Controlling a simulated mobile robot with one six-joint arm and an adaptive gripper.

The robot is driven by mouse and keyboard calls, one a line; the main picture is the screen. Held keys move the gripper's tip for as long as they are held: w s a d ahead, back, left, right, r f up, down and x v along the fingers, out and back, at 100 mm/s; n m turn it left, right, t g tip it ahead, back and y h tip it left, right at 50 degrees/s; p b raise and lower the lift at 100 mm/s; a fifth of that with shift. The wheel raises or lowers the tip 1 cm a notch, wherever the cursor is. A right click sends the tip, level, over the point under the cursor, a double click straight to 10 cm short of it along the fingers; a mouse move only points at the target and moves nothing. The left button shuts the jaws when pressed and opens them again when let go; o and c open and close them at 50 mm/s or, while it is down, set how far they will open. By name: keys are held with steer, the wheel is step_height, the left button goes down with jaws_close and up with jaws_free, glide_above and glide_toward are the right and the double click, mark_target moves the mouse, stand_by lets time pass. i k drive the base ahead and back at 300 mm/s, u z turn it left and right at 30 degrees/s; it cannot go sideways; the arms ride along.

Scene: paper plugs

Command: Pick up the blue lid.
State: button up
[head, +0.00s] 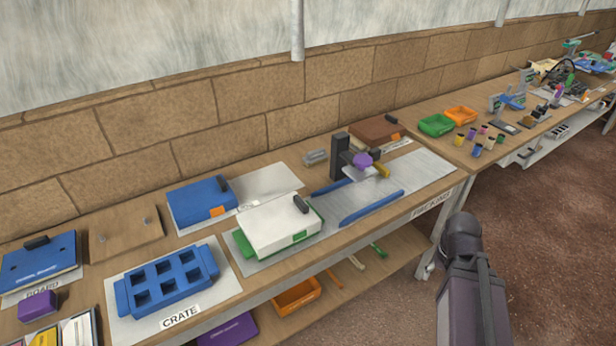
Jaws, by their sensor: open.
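A blue, flat, box-like piece (201,203) with a black handle at its right edge and an orange latch in front lies on a pale sheet at the back of the bench; it looks like the blue lid. Another blue flat piece (38,268) with a black handle and white lettering lies at the far left, by a sign reading BOARD. I cannot tell for sure which one is the lid. A dark part of my arm stands at the right, in front of the bench and apart from both. My gripper is not visible.
A blue crate (167,282) with square openings stands front left. A white-lidded box (279,228) on a green base sits right of the blue piece. A black post (340,157) with a purple knob stands mid-bench. A brick wall (180,135) runs behind.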

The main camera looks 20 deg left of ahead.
mark_target(194, 203)
steer(key=z, duration=1.3)
steer(key=k, duration=0.1)
steer(key=u, duration=3.05)
steer(key=k, duration=0.55)
steer(key=z, duration=0.25)
steer(key=i, duration=0.3)
steer(key=u, duration=0.1)
